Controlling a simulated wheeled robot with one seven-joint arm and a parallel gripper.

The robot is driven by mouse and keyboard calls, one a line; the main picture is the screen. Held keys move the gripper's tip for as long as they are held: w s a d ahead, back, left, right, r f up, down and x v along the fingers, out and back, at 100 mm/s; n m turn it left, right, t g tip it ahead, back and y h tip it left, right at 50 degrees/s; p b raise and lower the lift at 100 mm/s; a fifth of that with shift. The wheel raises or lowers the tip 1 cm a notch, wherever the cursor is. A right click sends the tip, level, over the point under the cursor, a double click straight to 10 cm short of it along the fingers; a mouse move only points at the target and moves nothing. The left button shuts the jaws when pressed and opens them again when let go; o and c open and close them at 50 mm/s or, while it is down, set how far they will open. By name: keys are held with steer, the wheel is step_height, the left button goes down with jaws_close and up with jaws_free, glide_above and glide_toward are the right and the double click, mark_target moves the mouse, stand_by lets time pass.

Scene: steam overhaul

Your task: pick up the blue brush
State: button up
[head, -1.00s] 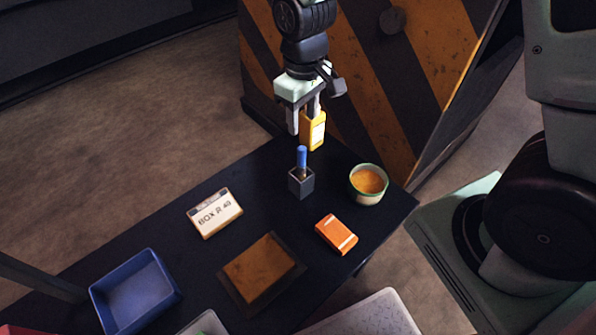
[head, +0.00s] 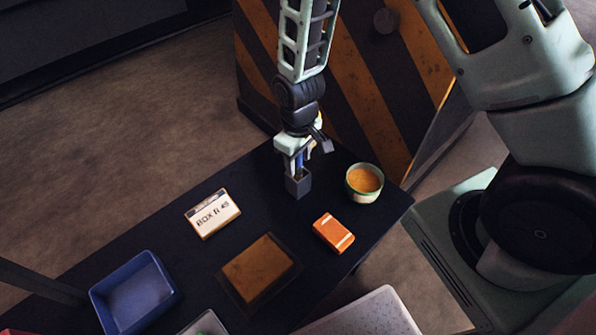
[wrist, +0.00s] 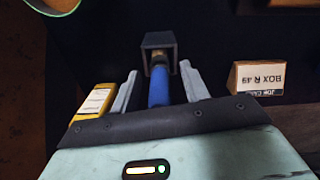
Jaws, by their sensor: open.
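The blue brush (wrist: 158,88) stands upright with its lower end in a small dark square holder (head: 298,183) on the black table. Its blue handle also shows in the head view (head: 299,160), partly hidden by my gripper. My gripper (head: 297,166) is open, directly above the holder, with its fingers on either side of the brush handle. In the wrist view my gripper (wrist: 158,85) shows a finger to the left and a finger to the right of the handle, with gaps between.
A yellow block (wrist: 92,103) shows beside the left finger. A green-rimmed bowl (head: 364,183) and an orange box (head: 333,232) are to the right. A labelled box (head: 212,213), a brown block on a dark tray (head: 228,298) and a blue bin (head: 165,300) lie to the left and front.

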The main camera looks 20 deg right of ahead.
steer(key=shift+f, duration=0.1)
steer(key=shift+c, duration=0.4)
jaws_close()
